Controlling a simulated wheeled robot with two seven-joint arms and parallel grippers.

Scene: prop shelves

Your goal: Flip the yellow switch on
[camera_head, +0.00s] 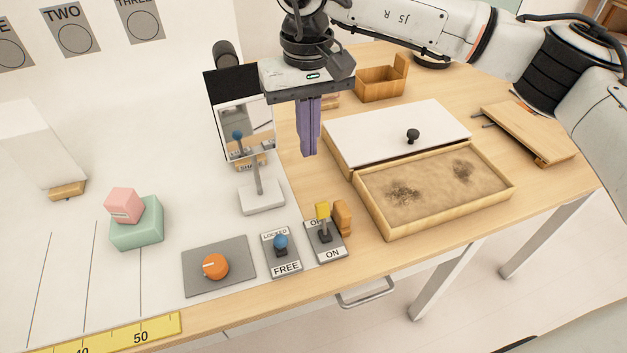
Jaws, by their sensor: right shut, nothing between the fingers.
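The yellow switch (323,211) is a short lever with a yellow knob on a grey plate (312,246). The plate has ON at its near end and a label partly hidden by the knob at its far end. The lever appears upright or leaning toward the far label; I cannot tell which. My right gripper (309,153) hangs above and behind the switch, pointing down, with its purple fingers shut and empty. It is apart from the switch. My left gripper is not in view.
Beside the switch are a blue-knobbed LOCKED/FREE lever (281,243), an orange dial (215,266) and an orange-brown block (342,218). A mirror stand (262,198) stands behind. A white-lidded wooden box (390,130) with an open tray (485,207) lies right. Pink and green blocks (135,233) sit left.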

